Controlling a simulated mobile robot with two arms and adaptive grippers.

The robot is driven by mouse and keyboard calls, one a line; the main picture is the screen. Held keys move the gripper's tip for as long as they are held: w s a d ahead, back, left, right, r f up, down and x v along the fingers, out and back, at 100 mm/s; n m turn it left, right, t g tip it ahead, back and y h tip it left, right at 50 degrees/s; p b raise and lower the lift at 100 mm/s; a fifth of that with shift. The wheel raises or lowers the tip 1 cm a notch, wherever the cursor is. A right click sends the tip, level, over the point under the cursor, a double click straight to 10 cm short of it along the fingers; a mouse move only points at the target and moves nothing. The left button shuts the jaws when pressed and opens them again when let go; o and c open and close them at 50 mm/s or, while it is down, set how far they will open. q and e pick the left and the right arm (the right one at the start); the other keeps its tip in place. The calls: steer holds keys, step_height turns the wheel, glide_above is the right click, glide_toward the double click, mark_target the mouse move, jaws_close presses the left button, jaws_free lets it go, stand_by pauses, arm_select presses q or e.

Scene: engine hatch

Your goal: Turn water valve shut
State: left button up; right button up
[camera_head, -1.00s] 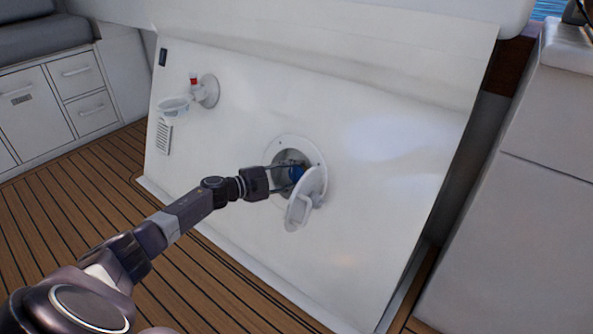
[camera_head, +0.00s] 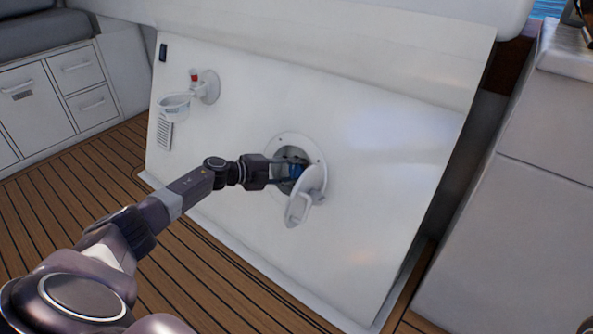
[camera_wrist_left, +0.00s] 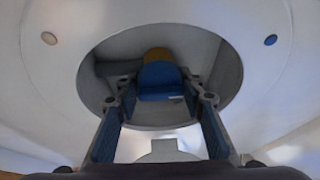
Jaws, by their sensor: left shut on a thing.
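The water valve has a blue handle (camera_head: 297,171) inside a round white recess (camera_head: 323,160) in the slanted white panel. In the left wrist view the blue handle (camera_wrist_left: 158,79) has a yellow-brown part behind it and sits between my fingertips. My left gripper (camera_head: 288,173) reaches into the recess from the left and is shut on the blue handle. In the left wrist view the left gripper (camera_wrist_left: 160,98) has one finger on each side of the handle. A white hatch lid (camera_head: 302,203) hangs open at the lower right of the recess. My right gripper is not in view.
A clear cup holder (camera_head: 173,105) and a round fitting with a red-topped part (camera_head: 209,87) are on the panel at upper left. White drawers (camera_head: 92,98) stand at left and a white cabinet (camera_head: 520,190) at right. The wooden deck (camera_head: 40,215) is clear.

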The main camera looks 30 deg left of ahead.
arm_select(q)
steer(key=o, duration=1.2)
steer(key=shift+c, duration=0.2)
steer(key=v, duration=1.2)
steer(key=shift+a, duration=0.1)
